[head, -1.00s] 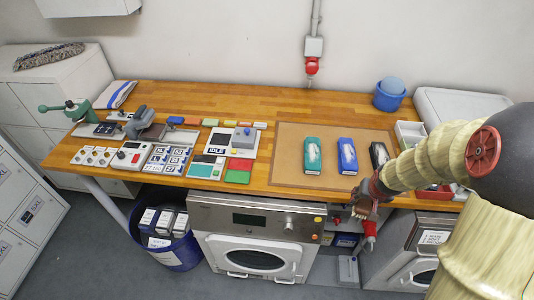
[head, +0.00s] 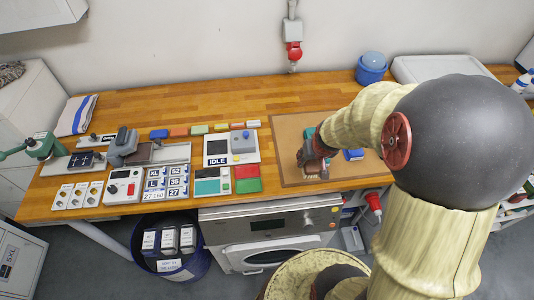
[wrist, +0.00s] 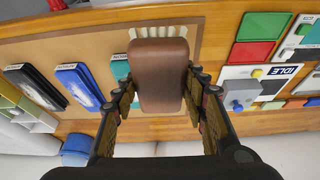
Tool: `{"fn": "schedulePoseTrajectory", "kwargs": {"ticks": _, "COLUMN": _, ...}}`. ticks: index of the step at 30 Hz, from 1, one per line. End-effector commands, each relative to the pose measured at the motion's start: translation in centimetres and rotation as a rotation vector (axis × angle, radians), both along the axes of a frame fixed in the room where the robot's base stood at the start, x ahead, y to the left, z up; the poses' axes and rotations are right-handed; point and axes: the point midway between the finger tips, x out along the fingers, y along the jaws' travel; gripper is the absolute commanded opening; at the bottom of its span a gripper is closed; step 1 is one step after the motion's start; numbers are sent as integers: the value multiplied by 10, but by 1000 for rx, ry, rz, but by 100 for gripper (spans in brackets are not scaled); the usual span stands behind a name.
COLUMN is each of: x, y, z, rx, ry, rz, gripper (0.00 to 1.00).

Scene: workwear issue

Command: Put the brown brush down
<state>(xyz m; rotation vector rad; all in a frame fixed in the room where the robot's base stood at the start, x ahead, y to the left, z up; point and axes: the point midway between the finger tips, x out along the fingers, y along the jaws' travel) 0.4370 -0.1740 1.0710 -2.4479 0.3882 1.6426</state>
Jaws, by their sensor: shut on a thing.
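The brown brush (wrist: 158,75) shows in the wrist view as a smooth brown block between my gripper's fingers. My gripper (wrist: 160,95) is shut on it. In the head view my gripper (head: 314,160) is over the left part of the tan mat (head: 290,130), with the pale underside of the brush (head: 316,175) just below it. I cannot tell whether the brush touches the mat. My arm hides much of the mat in the head view.
A teal block (wrist: 120,70), a blue block (wrist: 80,88) and a black block (wrist: 35,87) lie in a row beside the brush. A device marked IDLE (head: 230,147) stands left of the mat. A blue tub (head: 371,70) stands at the back. The mat's near-left area looks clear.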

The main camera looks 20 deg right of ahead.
Motion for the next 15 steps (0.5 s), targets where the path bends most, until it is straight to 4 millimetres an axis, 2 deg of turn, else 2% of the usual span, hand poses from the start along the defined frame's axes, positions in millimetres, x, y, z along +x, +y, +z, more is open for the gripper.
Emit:
{"fn": "schedulePoseTrajectory", "kwargs": {"ticks": 5, "x": -2, "y": 2, "z": -1, "rx": -1, "ry": -2, "rz": 30, "gripper": 23}}
{"fn": "schedulePoseTrajectory", "kwargs": {"ticks": 8, "x": 5, "y": 3, "z": -4, "rx": 0, "ry": 0, "rz": 38, "gripper": 23}}
{"fn": "schedulePoseTrajectory", "kwargs": {"ticks": 15, "x": 44, "y": 5, "z": -22, "rx": -1, "ry": 3, "rz": 43, "gripper": 23}}
